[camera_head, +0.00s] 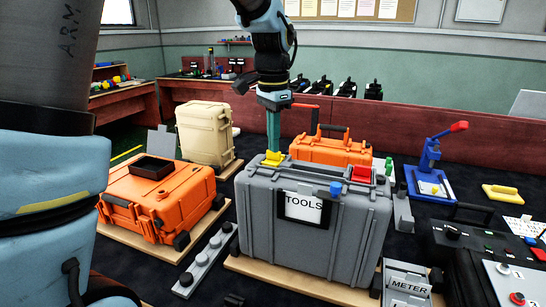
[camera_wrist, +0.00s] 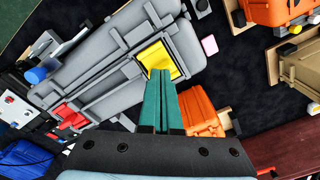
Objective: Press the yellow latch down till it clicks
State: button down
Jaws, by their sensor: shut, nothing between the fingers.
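The yellow latch (camera_head: 273,158) sits on the top left part of the grey tool case (camera_head: 255,215), which stands upright and bears a TOOLS label. In the wrist view the yellow latch (camera_wrist: 158,57) lies at the fingertips, and the grey case (camera_wrist: 100,75) runs diagonally behind it. My gripper (camera_head: 273,148) points down with its green fingers shut and empty, the tips at or just above the latch. The fingers also show in the wrist view (camera_wrist: 160,75), overlapping the latch's lower edge. I cannot tell whether they touch it.
A red latch (camera_head: 362,172) and a blue part (camera_head: 336,189) are on the same case. Orange cases stand at the left (camera_head: 140,210) and behind (camera_head: 325,150), with a beige case (camera_head: 205,132) at the back left. A blue lever press (camera_head: 430,165) stands at the right.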

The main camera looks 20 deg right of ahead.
jog(key=shift+s+a+f, duration=0.15)
jog(key=shift+f, duration=0.3)
jog(key=shift+s+a+f, duration=0.1)
jog(key=shift+f, duration=0.35)
notch_tip(320, 180, up, 2)
jog(key=shift+w+d+p, duration=0.15)
jog(key=shift+p, duration=1.05)
notch_tip(320, 180, up, 4)
jog(key=p, duration=0.3)
jog(key=shift+r+p, duration=0.15)
jog(key=shift+p, duration=0.15)
jog(key=s+a+f+n, duration=0.1)
jog(key=a+f+n, duration=0.2)
jog(key=a, duration=0.7)
jog(key=s+a+f+n+t, duration=0.1)
jog(key=a+f+n, duration=0.1)
jog(key=a+n, duration=0.5)
jog(key=s+a+f+n, duration=0.1)
jog(key=a+f+n, duration=0.2)
jog(key=a, duration=1)
jog(key=shift+s+f+n, duration=0.3)
jog(key=shift+s+n, duration=0.05)
jog(key=shift+n, duration=0.55)
